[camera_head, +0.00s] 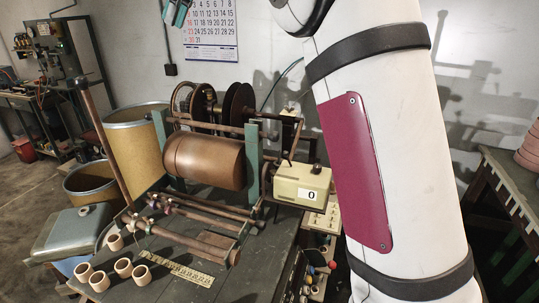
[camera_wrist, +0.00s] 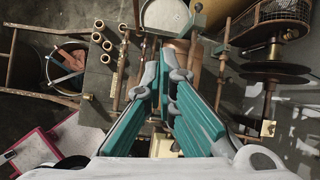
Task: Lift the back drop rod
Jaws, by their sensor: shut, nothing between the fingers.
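The winding machine has a copper drum (camera_head: 205,160) between two green posts. One rod (camera_head: 218,128) runs above the drum, and several brown rods (camera_head: 212,210) lie across the bench in front of it. I cannot tell for certain which is the back drop rod. In the wrist view the teal fingers (camera_wrist: 166,62) are shut and empty above the machine. They hide much of the drum and parts of the rods there.
Several small rings (camera_head: 123,267) and a yellow ruler (camera_head: 177,268) lie at the front of the bench. A cream counter box (camera_head: 301,186) sits right of the drum. Dark discs (camera_head: 238,105) stand behind. A tall barrel (camera_head: 136,146) stands at the left. My arm hides the right side.

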